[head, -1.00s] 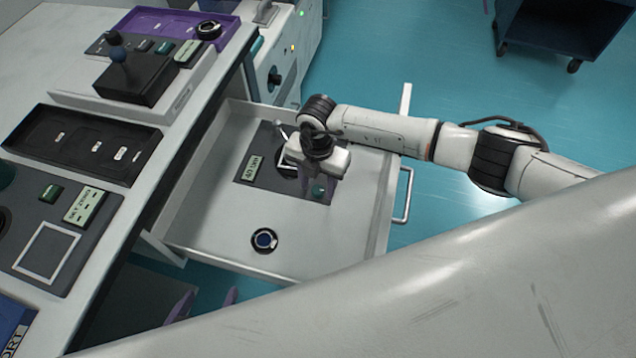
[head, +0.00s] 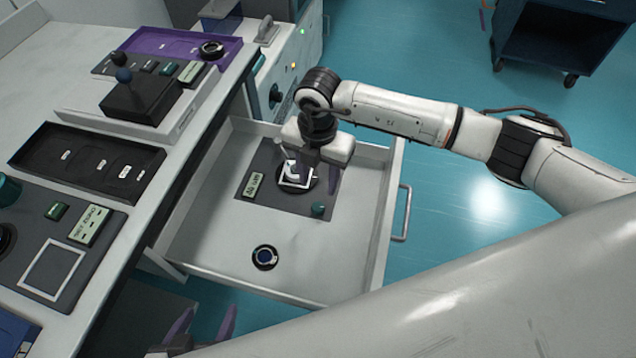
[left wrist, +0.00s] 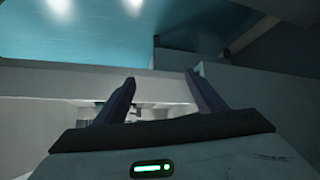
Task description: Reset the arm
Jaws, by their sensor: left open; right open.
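My right arm comes in from the right, and its gripper (head: 297,168) hangs open over the open drawer (head: 205,235). Below it is a dark panel (head: 262,200) with a label, a white square outline, a small white piece (head: 291,171) and a green knob (head: 318,209). I cannot tell whether the gripper touches the white piece. My left gripper (head: 208,320) is open and apparently empty, low in the head view, beside the drawer's front-left corner. Its two dark fingers also stand apart in the left wrist view (left wrist: 160,80).
A round dark-blue button (head: 264,257) is on the drawer floor. The table (head: 215,115) on the left carries a joystick box (head: 140,95), a black tray (head: 90,160) and a purple tray (head: 165,42). A blue cart (head: 555,35) stands far right, with open floor before it.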

